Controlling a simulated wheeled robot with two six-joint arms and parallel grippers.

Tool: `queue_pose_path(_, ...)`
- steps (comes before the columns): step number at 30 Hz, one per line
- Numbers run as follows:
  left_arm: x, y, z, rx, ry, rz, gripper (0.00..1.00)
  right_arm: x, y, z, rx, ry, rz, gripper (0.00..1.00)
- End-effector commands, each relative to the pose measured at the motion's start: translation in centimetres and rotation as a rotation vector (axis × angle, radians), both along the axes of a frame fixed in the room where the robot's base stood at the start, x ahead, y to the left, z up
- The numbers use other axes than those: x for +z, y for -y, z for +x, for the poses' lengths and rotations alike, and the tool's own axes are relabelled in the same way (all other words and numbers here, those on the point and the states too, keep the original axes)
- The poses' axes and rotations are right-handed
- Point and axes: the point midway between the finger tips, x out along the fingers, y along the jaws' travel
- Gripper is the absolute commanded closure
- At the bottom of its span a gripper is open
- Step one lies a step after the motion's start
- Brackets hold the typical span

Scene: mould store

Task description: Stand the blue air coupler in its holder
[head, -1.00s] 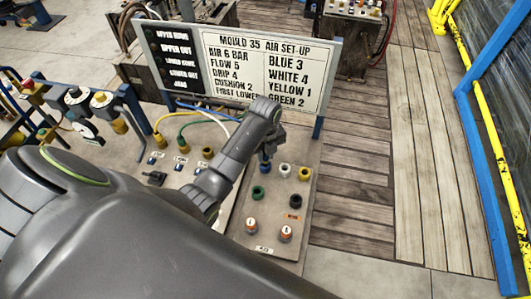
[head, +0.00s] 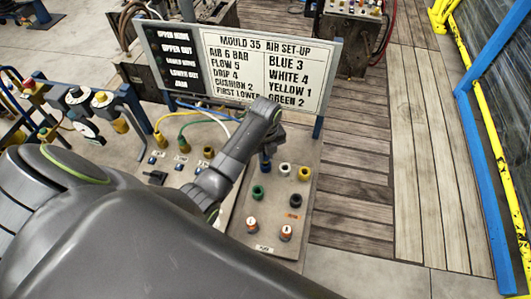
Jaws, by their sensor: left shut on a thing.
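My left gripper (head: 270,143) points down over the back left of the bench panel (head: 275,215). It is shut on the blue air coupler (head: 265,165), whose lower part shows below the fingers, upright or nearly so. The coupler is left of a white coupler (head: 284,170) and behind a green one (head: 258,192). Its holder is not clearly visible under it, and I cannot tell whether the coupler's foot touches the panel. My right gripper is not in view.
A yellow coupler (head: 304,173), a black one (head: 295,200) and two white-and-orange pieces (head: 251,225) stand close by. The air set-up board (head: 262,60) rises behind. Hoses run to fittings at left. Wooden decking (head: 350,190) lies right of the bench.

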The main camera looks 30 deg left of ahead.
Motion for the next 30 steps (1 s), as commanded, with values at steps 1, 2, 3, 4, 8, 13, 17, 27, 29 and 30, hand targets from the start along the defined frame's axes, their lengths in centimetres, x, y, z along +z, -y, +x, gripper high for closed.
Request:
queue_pose_path(1, -0.1, 0.0, 0.0, 0.0, 0.0, 0.0, 1.0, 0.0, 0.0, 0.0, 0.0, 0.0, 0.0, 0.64)
queue_pose_path(2, -0.1, 0.0, 0.0, 0.0, 0.0, 0.0, 1.0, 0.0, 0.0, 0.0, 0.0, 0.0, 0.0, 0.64)
queue_pose_path(3, -0.1, 0.0, 0.0, 0.0, 0.0, 0.0, 1.0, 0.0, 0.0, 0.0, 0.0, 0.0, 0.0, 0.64)
queue_pose_path(4, -0.1, 0.0, 0.0, 0.0, 0.0, 0.0, 1.0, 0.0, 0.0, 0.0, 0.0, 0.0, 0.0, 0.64)
queue_pose_path(8, -0.1, 0.0, 0.0, 0.0, 0.0, 0.0, 1.0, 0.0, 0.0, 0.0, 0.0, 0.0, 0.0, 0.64)
queue_pose_path(13, -0.1, 0.0, 0.0, 0.0, 0.0, 0.0, 1.0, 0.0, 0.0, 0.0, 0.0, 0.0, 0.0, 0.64)
queue_pose_path(17, -0.3, 0.0, 0.0, 0.0, 0.0, 0.0, 1.0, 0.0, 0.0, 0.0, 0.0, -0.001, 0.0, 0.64)
queue_pose_path(27, -1.1, 0.0, 0.0, 0.0, -0.001, 0.001, 1.0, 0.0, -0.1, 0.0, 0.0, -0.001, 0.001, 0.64)
queue_pose_path(29, -1.1, 0.0, 0.0, 0.0, 0.0, 0.0, 1.0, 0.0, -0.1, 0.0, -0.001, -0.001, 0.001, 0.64)
queue_pose_path(30, -1.1, 0.0, 0.0, 0.0, 0.0, 0.0, 1.0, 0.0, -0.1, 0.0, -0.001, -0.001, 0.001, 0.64)
